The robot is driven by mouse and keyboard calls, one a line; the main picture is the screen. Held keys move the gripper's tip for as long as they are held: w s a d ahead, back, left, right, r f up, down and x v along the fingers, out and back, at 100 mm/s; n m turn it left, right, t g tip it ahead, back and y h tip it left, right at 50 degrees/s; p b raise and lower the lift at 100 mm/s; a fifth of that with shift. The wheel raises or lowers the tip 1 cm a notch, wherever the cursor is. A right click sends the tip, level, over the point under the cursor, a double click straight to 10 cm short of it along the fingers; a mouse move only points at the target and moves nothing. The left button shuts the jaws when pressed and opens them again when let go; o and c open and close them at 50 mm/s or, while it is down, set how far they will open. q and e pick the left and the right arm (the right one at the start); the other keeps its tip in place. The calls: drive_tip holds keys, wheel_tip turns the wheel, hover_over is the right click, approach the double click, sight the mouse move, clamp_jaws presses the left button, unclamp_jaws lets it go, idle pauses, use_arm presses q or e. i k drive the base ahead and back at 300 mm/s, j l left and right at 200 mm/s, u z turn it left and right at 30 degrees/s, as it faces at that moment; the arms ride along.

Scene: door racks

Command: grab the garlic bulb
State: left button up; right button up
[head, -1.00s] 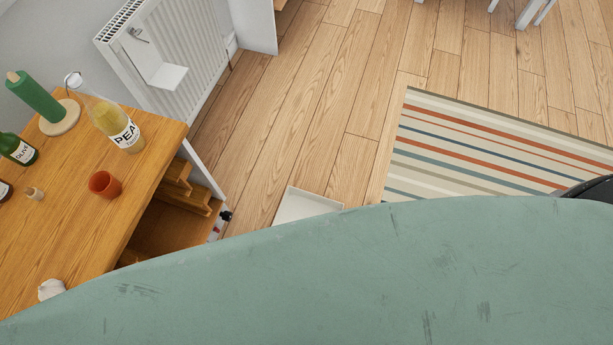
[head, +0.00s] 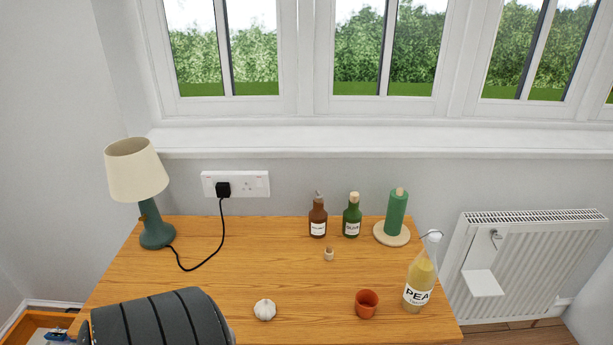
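No gripper fingers show in the head view, so neither gripper is seen near the bulb.
Right of the bulb are the orange cup (head: 367,303) and a labelled bottle (head: 419,283). A lamp (head: 152,225) with a cord stands back left.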

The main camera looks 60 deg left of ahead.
sight(266, 309)
drive_tip(key=u, duration=2.05)
drive_tip(key=i+j+u, duration=0.15)
drive_tip(key=u, duration=0.15)
drive_tip(key=j, duration=0.15)
